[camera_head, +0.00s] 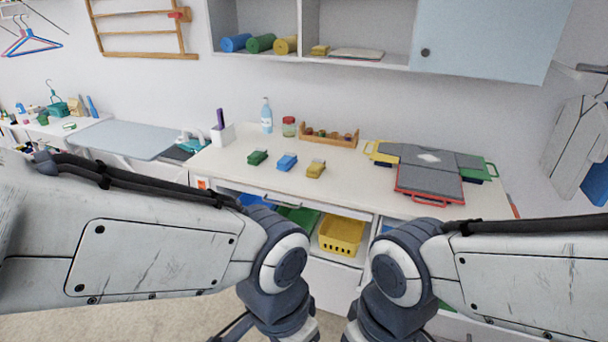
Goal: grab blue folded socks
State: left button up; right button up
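The blue folded socks (287,162) lie on the white counter (228,166), in the middle of a row of three small folded bundles. A green bundle (257,157) is to their left and a yellow bundle (316,169) to their right, each apart from them. Both my arms reach in from the sides at the bottom of the head view, well in front of the counter. Their gripper fingertips do not show, so I cannot see whether they hold anything.
A grey folding board (428,180) covers the counter's right side. A yellow basket (341,235) sits below the counter. The counter in front of the socks is clear.

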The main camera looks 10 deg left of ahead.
aim_at(289, 160)
jog(key=u, duration=0.5)
jog(key=i, duration=0.65)
jog(key=u, duration=0.75)
jog(key=i, duration=1.5)
jog(key=z, duration=1)
jog(key=i, duration=0.7)
jog(key=z, duration=0.65)
